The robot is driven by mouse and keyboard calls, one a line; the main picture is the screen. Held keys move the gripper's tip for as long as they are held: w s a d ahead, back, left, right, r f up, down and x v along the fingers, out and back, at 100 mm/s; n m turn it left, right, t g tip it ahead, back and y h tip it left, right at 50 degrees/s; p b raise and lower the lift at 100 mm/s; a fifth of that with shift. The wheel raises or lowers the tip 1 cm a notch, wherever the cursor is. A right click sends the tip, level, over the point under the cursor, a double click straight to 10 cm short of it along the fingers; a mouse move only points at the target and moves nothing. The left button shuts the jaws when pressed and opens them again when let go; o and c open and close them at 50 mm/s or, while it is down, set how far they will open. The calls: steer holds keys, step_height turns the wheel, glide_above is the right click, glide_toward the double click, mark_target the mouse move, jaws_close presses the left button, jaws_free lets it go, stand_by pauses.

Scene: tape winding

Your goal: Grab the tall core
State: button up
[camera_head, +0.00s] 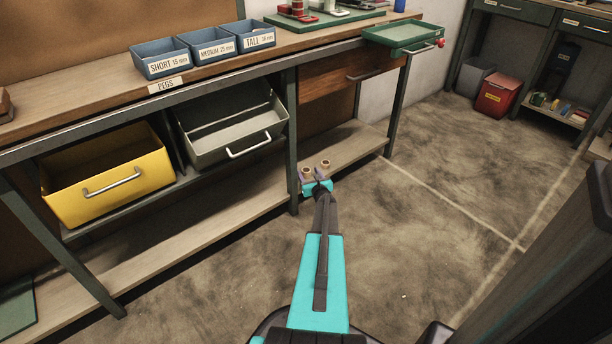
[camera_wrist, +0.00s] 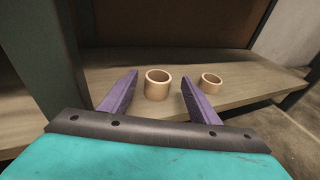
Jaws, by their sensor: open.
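The tall core (camera_wrist: 158,86) is a tan, open-topped ring standing upright on the lower wooden shelf. It shows in the head view (camera_head: 307,173) just beyond my gripper (camera_head: 316,182). A shorter, similar core (camera_wrist: 211,82) stands to its right, also seen in the head view (camera_head: 326,164). In the wrist view my gripper (camera_wrist: 160,78) is open, its purple fingers on either side of the tall core in the picture, with gaps on both sides. I cannot tell how deep the core sits between the fingers. The right finger lies between the two cores in the picture.
The lower shelf (camera_head: 348,148) has a bench leg (camera_head: 291,140) at the left of the cores. Above are a wooden drawer (camera_head: 345,82), an open grey bin (camera_head: 235,135) and a yellow bin (camera_head: 105,180). The floor at right (camera_head: 430,200) is clear.

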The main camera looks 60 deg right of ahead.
mark_target(305, 169)
steer(key=shift+x, duration=1.05)
steer(key=shift+b+x, duration=1.25)
steer(key=shift+x, duration=0.75)
steer(key=shift+w+d+f, duration=0.15)
steer(key=shift+w+d, duration=0.15)
steer(key=shift+w, duration=0.25)
steer(key=c, duration=1.1)
